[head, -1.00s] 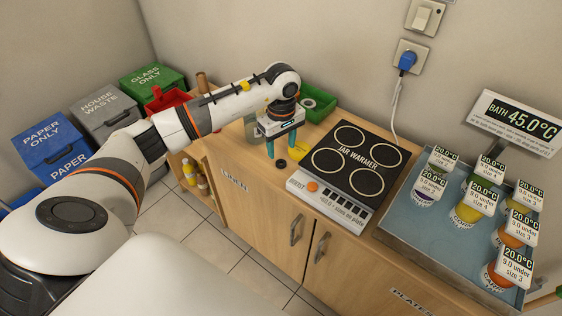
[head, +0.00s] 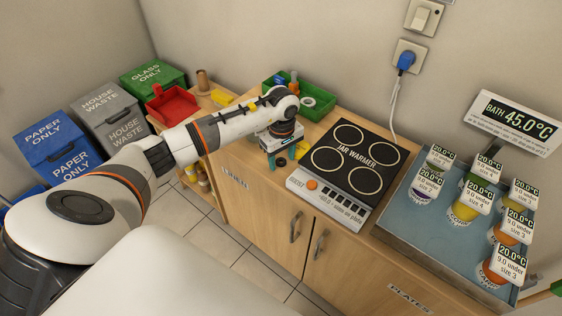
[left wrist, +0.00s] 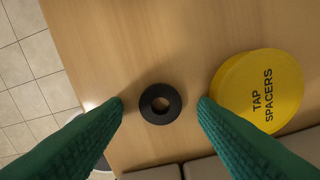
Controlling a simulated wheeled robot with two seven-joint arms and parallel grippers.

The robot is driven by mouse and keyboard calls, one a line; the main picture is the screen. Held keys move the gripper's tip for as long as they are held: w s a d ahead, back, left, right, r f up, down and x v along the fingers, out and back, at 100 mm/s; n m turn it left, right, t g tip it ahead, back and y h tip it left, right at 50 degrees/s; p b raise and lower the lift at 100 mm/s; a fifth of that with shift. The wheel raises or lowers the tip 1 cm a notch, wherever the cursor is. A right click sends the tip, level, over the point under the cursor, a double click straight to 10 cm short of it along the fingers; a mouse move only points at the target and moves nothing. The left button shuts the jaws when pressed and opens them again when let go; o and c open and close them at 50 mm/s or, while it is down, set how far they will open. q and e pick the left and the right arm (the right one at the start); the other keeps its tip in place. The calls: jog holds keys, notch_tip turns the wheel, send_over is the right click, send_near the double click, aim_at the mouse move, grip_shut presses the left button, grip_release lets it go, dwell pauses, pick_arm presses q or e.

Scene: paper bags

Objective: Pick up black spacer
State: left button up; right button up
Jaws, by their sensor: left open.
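The black spacer is a thick ring with a round hole; in the left wrist view its dark rim (left wrist: 148,106) lies flat on the wooden counter. My left gripper (head: 282,160) points down over the counter in the head view. In the left wrist view its green ribbed fingers (left wrist: 161,101) are open, one on each side of the ring, with a gap on both sides. A yellow round piece marked TAP SPACERS (left wrist: 250,88) lies just right of the spacer, beside and partly behind the right finger. My right gripper does not show.
The jar warmer (head: 352,162) stands close right of the gripper. The blue bath (head: 410,222) with labelled jars is far right. The counter's front edge is close.

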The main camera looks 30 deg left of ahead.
pick_arm(q)
jog(key=shift+c, duration=0.5)
jog(key=c, duration=0.9)
jog(key=shift+c, duration=0.2)
